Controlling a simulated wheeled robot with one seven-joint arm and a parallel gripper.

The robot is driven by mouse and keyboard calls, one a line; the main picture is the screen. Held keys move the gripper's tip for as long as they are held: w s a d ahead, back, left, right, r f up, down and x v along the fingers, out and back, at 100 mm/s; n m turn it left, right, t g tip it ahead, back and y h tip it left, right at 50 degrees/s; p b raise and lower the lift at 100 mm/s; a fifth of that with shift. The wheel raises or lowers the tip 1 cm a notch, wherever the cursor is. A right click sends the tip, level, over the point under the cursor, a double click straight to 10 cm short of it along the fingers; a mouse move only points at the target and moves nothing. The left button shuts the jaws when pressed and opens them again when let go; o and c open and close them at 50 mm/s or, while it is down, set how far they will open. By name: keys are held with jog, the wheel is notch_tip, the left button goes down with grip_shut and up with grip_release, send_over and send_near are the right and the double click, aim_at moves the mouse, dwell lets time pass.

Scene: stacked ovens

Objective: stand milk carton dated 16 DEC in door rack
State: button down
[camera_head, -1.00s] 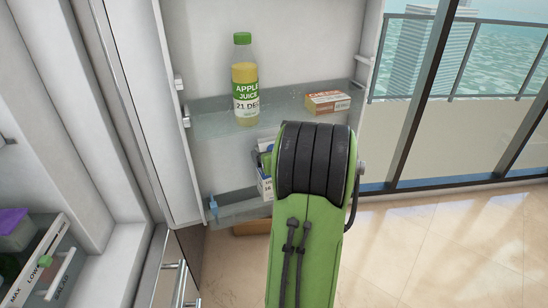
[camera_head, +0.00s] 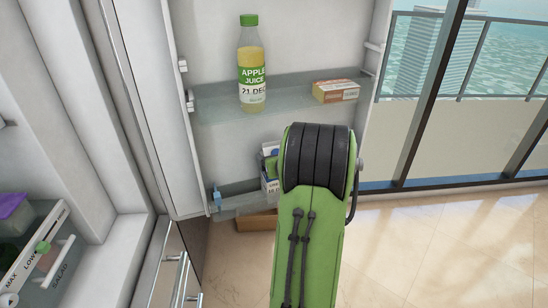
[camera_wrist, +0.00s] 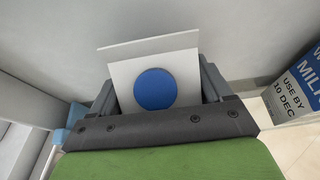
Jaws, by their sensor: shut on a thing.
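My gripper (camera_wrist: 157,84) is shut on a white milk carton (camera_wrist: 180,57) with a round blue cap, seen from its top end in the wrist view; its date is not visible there. In the head view, part of a white and blue carton (camera_head: 270,184) shows left of my arm, at the lower door rack (camera_head: 236,201); its date is too small to read surely. My gripper is mostly hidden behind my arm there. Another milk carton (camera_wrist: 300,88), reading USE BY 10 DEC, stands to the right in the wrist view, apart from the held one.
An apple juice bottle (camera_head: 252,66) dated 21 DEC and a small box (camera_head: 335,91) stand on the upper door shelf (camera_head: 285,92). A blue clip (camera_head: 217,199) is at the lower rack's left end. The fridge interior (camera_head: 28,235) is at left.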

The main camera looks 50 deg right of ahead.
jog(key=shift+f+b, duration=0.35)
dwell(0.4)
grip_release()
jog(key=p+v, duration=0.2)
jog(key=v, duration=1.3)
jog(key=shift+s+a, duration=0.25)
jog(key=shift+s, duration=0.05)
jog(key=shift+r, duration=0.1)
